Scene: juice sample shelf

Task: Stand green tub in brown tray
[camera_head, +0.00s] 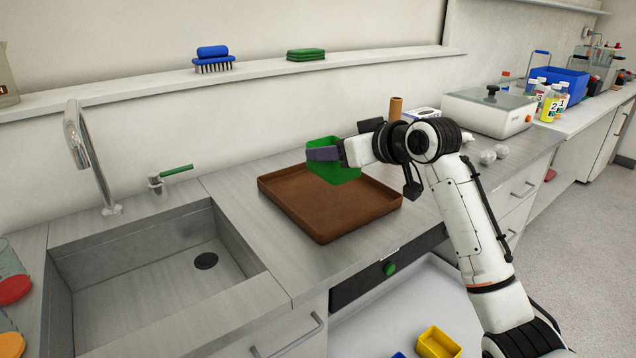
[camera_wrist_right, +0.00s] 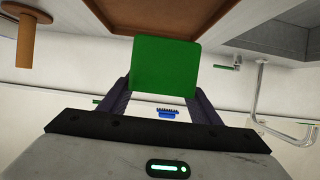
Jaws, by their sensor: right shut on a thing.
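The green tub (camera_head: 342,172) is held by my right gripper (camera_head: 326,154) over the back right part of the brown tray (camera_head: 300,232). In the head view the tub hides part of the tray's far side, and I cannot tell whether it touches the tray floor. In the right wrist view the tub (camera_wrist_right: 165,66) fills the space between the two dark fingers (camera_wrist_right: 158,98), and the tray (camera_wrist_right: 160,18) shows beyond it. My left gripper is not in view.
The tray lies on the counter right of the sink (camera_head: 165,275). A brown cylinder (camera_head: 396,108) and a white scale (camera_head: 490,108) stand behind my right arm. A shelf (camera_head: 150,88) above holds a blue brush (camera_head: 213,60) and green pads (camera_head: 305,55). The tray's front is empty.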

